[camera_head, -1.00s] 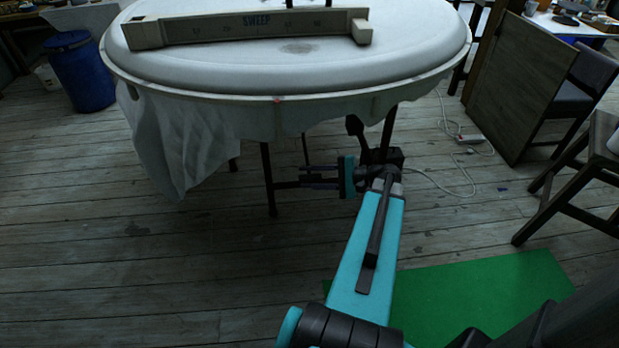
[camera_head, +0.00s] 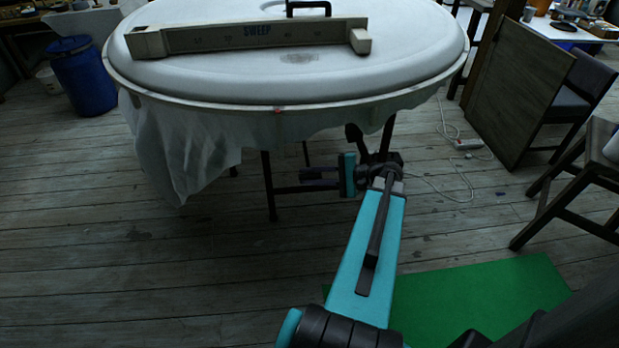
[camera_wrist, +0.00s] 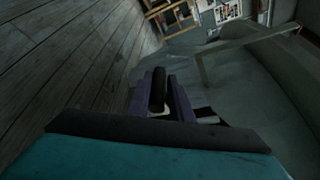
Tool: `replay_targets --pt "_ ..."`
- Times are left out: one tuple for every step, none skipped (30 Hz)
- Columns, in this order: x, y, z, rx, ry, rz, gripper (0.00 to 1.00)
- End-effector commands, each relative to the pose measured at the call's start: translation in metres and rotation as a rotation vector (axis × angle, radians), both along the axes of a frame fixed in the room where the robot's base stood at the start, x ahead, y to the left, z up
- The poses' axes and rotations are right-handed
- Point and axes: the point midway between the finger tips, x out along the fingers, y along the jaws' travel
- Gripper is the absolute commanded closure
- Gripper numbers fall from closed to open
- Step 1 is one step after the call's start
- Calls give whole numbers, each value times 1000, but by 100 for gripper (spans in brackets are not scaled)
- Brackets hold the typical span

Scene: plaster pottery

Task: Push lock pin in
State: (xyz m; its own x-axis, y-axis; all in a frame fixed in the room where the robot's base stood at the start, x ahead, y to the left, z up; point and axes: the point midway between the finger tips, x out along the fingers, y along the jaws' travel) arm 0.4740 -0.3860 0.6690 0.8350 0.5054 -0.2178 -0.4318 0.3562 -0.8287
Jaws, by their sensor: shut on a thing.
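My gripper (camera_head: 305,181) points left beneath the front edge of a round white plaster table (camera_head: 190,98), close to a dark table leg. In the wrist view my gripper (camera_wrist: 160,80) is shut on a dark cylindrical piece (camera_wrist: 158,92), which sits between its two purplish fingers. I cannot tell for certain whether this piece is the lock pin. Its far end and any hole it fits are hidden or too dark to make out.
White cloth (camera_head: 180,150) hangs at the front left. A blue barrel (camera_head: 82,75) stands left, a dark chair (camera_head: 575,185) right. A green mat (camera_head: 480,300) lies on the floor.

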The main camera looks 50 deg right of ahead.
Motion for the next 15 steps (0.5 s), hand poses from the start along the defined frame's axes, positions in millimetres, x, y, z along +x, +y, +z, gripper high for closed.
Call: replay_targets --pt "0 -1 3 2 -6 -2 100" --pt "0 -1 3 2 -6 -2 100" --pt "0 -1 3 2 -6 -3 100" --pt "0 -1 3 1 -8 -3 100" --pt "0 -1 4 1 -8 -3 100" --pt "0 -1 4 2 -8 -3 100" --pt "0 -1 4 2 -8 -3 100" --pt "0 -2 4 2 -9 -4 77" --pt "1 -2 4 1 -10 -4 71" --pt "1 -2 4 1 -10 -4 66" --pt "0 -2 4 1 -10 -4 64" --pt "0 -2 4 2 -8 -3 64" --pt "0 -2 4 2 -8 -3 64" --pt "0 -1 3 1 -7 -4 64" --pt "0 -1 3 1 -7 -4 64"
